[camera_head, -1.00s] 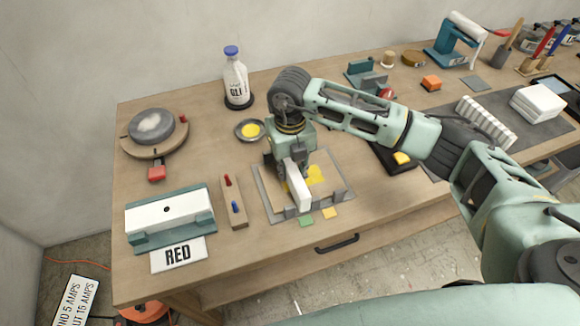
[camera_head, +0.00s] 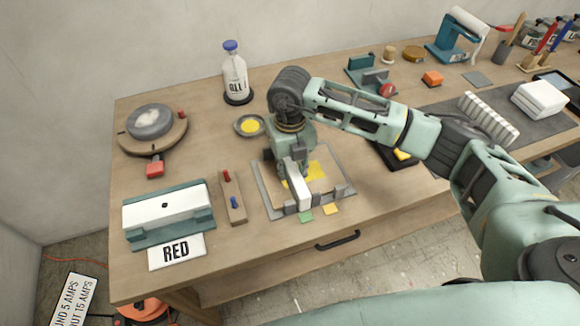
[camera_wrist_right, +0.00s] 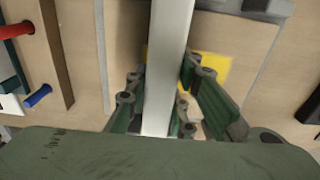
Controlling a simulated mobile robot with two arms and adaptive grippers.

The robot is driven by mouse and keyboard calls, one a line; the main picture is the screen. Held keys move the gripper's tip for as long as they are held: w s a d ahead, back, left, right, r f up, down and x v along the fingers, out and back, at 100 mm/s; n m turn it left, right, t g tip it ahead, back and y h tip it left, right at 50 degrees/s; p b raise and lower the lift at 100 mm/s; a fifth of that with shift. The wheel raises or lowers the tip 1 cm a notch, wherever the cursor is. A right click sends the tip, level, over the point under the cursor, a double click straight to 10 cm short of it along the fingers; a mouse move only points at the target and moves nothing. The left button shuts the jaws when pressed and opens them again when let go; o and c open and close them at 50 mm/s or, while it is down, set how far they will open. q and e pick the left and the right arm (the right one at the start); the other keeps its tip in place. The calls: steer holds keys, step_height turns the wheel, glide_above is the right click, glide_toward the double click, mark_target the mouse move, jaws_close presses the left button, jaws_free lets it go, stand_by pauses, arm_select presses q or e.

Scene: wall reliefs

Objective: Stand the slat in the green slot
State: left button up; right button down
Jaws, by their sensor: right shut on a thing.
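The slat (camera_head: 299,188) is a white bar held in my right gripper (camera_head: 289,165), over the front part of a grey frame (camera_head: 263,199). The right wrist view shows the slat (camera_wrist_right: 168,45) between the dark green fingers (camera_wrist_right: 165,98), which are shut on it. A green tag (camera_head: 305,216) lies at the frame's front edge, just below the slat's near end; a yellow tag (camera_head: 330,209) lies to its right. The slot by the green tag is mostly hidden by the slat. I cannot tell whether the slat touches the frame. My left gripper is out of view.
Yellow patches (camera_head: 317,171) lie inside the frame. A wooden block with red and blue pegs (camera_head: 232,198) stands left of the frame, beside a white and teal holder (camera_head: 168,208).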

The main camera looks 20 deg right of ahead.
steer(key=shift+f, duration=0.15)
steer(key=c, duration=1.5)
jaws_free()
steer(key=shift+o, duration=0.2)
